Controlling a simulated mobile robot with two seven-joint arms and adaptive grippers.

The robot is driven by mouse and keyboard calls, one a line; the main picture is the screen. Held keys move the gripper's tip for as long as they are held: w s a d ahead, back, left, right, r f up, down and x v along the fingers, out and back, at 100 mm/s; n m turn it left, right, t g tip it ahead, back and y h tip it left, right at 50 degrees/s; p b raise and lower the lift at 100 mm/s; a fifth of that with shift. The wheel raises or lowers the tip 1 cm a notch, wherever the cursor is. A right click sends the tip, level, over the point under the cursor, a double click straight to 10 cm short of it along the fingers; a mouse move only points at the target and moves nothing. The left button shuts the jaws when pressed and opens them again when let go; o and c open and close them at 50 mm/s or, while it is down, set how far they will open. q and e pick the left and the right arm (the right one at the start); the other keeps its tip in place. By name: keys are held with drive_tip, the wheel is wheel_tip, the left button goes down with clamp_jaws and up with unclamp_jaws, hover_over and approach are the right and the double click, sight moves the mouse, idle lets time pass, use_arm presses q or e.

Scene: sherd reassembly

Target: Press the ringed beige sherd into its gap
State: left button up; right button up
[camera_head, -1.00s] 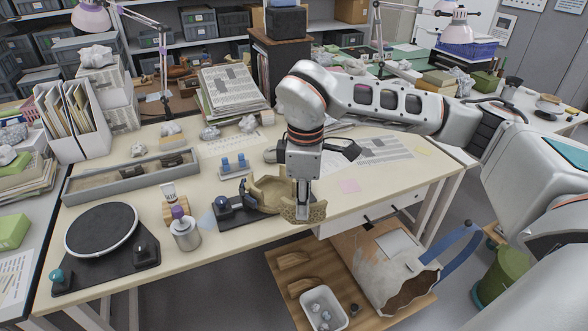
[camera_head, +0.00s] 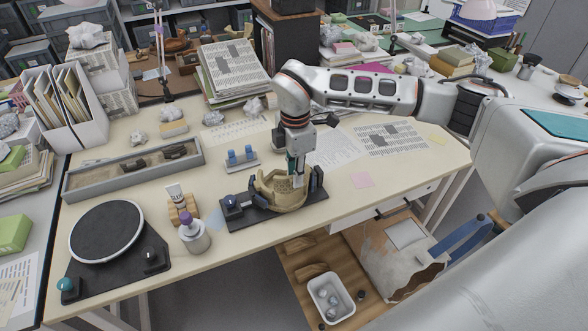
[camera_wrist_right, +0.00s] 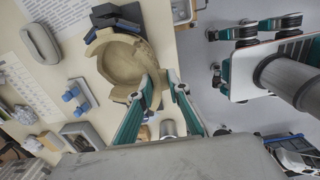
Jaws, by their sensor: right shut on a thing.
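A broken beige bowl (camera_head: 267,189) sits in a black stand (camera_head: 240,217) near the table's front edge. It also shows in the right wrist view (camera_wrist_right: 120,62), with its open hollow facing the camera. My right gripper (camera_head: 298,180) is at the bowl's right side, pointing down. In the right wrist view its teal fingers (camera_wrist_right: 162,92) reach the bowl's rim. They are shut on the beige sherd (camera_wrist_right: 154,88), which is mostly hidden between them and lies against or very close to the bowl wall. I cannot tell whether it is seated. My left gripper is not in view.
A purple-topped jar (camera_head: 194,236) stands left of the stand. A black turntable (camera_head: 106,232) is farther left, and a long grey tray (camera_head: 134,170) lies behind. A small blue-pegged rack (camera_head: 241,160) is behind the bowl.

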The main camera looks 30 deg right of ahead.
sight(295, 190)
drive_tip(key=shift+f, duration=0.95)
drive_tip(key=shift+f+b, duration=0.4)
drive_tip(key=shift+f, duration=0.1)
drive_tip(key=shift+f+b, duration=0.3)
drive_tip(key=shift+f, duration=0.15)
drive_tip(key=shift+f+b, duration=0.3)
drive_tip(key=shift+f, duration=0.15)
drive_tip(key=shift+f+b, duration=0.3)
drive_tip(key=shift+f, duration=0.15)
drive_tip(key=shift+f+b, duration=0.3)
drive_tip(key=shift+f, duration=0.15)
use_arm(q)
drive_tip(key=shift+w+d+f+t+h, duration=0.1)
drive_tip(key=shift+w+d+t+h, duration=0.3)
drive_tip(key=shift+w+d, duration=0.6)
use_arm(e)
drive_tip(key=shift+w+f, duration=0.35)
drive_tip(key=shift+f, duration=0.05)
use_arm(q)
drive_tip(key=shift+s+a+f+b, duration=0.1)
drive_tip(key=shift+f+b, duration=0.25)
use_arm(e)
drive_tip(key=shift+w, duration=0.3)
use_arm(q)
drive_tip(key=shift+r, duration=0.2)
use_arm(e)
drive_tip(key=shift+d+f, duration=0.1)
drive_tip(key=shift+f, duration=0.1)
